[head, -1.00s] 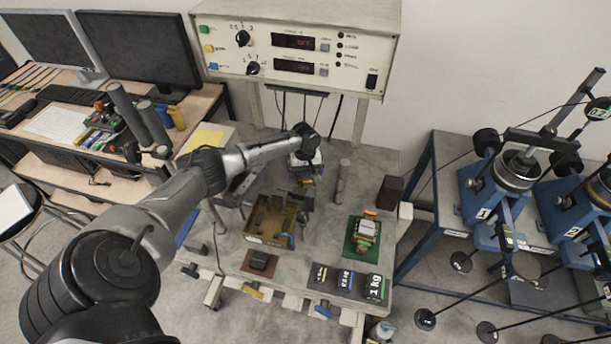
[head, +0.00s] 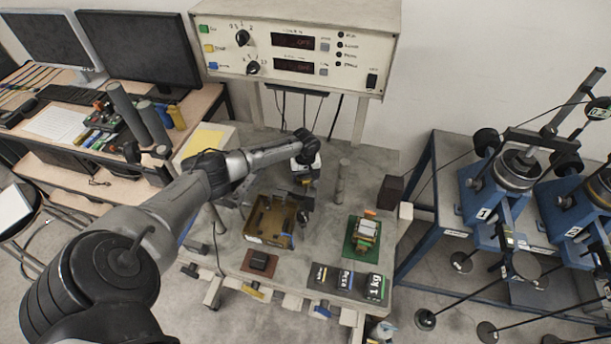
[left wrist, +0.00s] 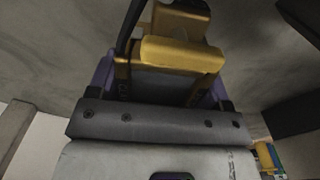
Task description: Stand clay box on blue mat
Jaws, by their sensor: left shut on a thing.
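My left gripper (head: 304,190) is over the table, just past the back right corner of a brown tray. My right gripper is out of view.
The brown tray (head: 252,237) stands mid-table. A black block sits on a brown mat (head: 246,270) in front. A grey cylinder (head: 342,182) and dark box (head: 390,193) stand behind.

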